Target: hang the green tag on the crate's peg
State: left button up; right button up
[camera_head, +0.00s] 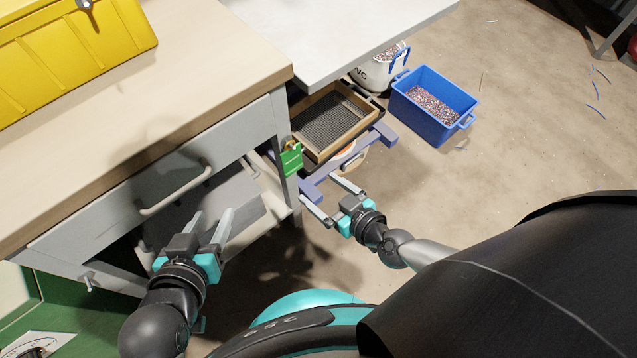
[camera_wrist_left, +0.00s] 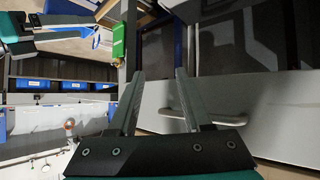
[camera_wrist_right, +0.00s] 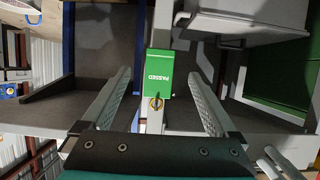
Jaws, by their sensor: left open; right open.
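The green tag (camera_head: 291,160) hangs at the front corner of the workbench, below a small brass-coloured fitting (camera_head: 290,144). In the right wrist view the tag (camera_wrist_right: 159,73) reads "PASSED" upside down and sits between my open fingers, beyond the tips. Its edge also shows in the left wrist view (camera_wrist_left: 118,40). My right gripper (camera_head: 319,188) is open and empty, apart from the tag. My left gripper (camera_head: 213,214) is open and empty in front of the bench drawers. A yellow crate (camera_head: 75,60) stands on the bench top, with a grey fitting (camera_head: 85,4) at its upper edge; I cannot tell if this is the peg.
A drawer handle (camera_head: 176,188) sticks out near my left gripper. A wood-framed mesh sieve (camera_head: 332,122) sits right of the bench corner, above a blue-grey frame (camera_head: 384,134). A blue bin (camera_head: 430,105) of granules and a white bucket (camera_head: 376,72) stand behind. Floor at right is mostly clear.

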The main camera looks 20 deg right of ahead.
aim_at(294, 167)
jog(key=b+x, duration=0.2)
jog(key=x, duration=0.4)
pick_arm(q)
jog(key=shift+s+d+r+n+t+h+b, duration=0.15)
jog(key=shift+d+r+t+h, duration=0.3)
jog(key=shift+d+t, duration=0.3)
jog(key=shift+d+r+n+t+h+b, duration=0.1)
jog(key=shift+d+r+t+h, duration=0.25)
jog(key=shift+d+r+t, duration=0.4)
jog(key=shift+s+d+r+n+t+h+b, duration=0.15)
jog(key=shift+d+r+t+h, duration=0.25)
jog(key=shift+t, duration=0.6)
pick_arm(e)
jog(key=shift+x, duration=1.95)
pick_arm(q)
jog(key=shift+w, duration=0.1)
pick_arm(e)
jog(key=shift+a+r, duration=0.1)
jog(key=shift+c, duration=0.4)
jog(key=c, duration=0.8)
pick_arm(q)
jog(key=shift+r, duration=0.1)
pick_arm(e)
jog(key=shift+r, duration=0.15)
pick_arm(q)
jog(key=shift+r+p, duration=0.55)
jog(key=shift+p, duration=0.1)
pick_arm(e)
jog(key=shift+r, duration=0.4)
